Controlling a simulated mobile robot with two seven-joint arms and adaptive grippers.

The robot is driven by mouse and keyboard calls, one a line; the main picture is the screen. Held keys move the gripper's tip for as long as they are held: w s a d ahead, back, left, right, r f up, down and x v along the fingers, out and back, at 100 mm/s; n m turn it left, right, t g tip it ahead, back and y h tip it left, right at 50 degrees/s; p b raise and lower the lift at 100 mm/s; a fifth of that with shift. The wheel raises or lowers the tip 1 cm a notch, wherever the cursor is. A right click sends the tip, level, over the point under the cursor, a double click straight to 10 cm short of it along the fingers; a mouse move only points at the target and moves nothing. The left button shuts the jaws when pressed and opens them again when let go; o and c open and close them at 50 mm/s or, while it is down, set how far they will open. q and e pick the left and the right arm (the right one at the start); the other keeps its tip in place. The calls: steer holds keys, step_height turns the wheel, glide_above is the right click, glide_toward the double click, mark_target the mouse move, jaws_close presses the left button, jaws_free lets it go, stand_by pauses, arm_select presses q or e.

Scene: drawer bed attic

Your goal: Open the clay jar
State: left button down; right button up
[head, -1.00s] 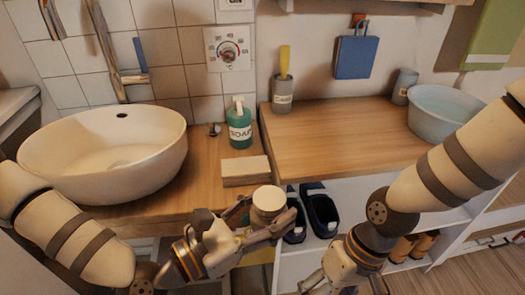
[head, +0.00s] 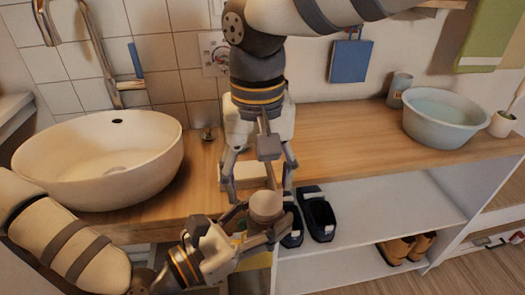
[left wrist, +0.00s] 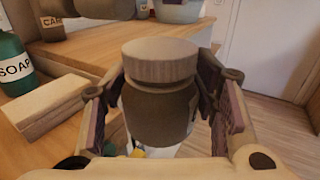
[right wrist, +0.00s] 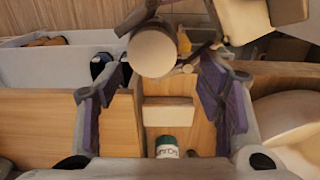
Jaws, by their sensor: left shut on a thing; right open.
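The clay jar has a dark body (left wrist: 158,112) and a pale, round, ridged lid (left wrist: 160,62), which sits on its top in the left wrist view. My left gripper (head: 258,224) is shut on the jar's body and holds it upright in front of the counter. In the head view the lid (head: 265,204) shows from above, and the body is mostly hidden by the fingers. My right gripper (head: 259,193) is open and points down just above and behind the lid. In the right wrist view the lid (right wrist: 152,52) lies near the fingertips, not gripped.
A wooden block (head: 248,176) lies on the counter (head: 335,140) just behind the jar. A white sink (head: 98,165) stands left. Dark shoes (head: 318,214) sit on the shelf below. The blue basin (head: 444,117) is at the right.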

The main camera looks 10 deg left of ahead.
mark_target(259, 204)
steer(key=shift+f, duration=1.75)
steer(key=c, duration=1.2)
steer(key=shift+s+a, duration=0.15)
steer(key=n, duration=0.3)
steer(key=shift+s, duration=0.1)
steer(key=n, duration=0.5)
steer(key=shift+s+n, duration=0.2)
steer(key=shift+n, duration=0.2)
steer(key=shift+w, duration=0.15)
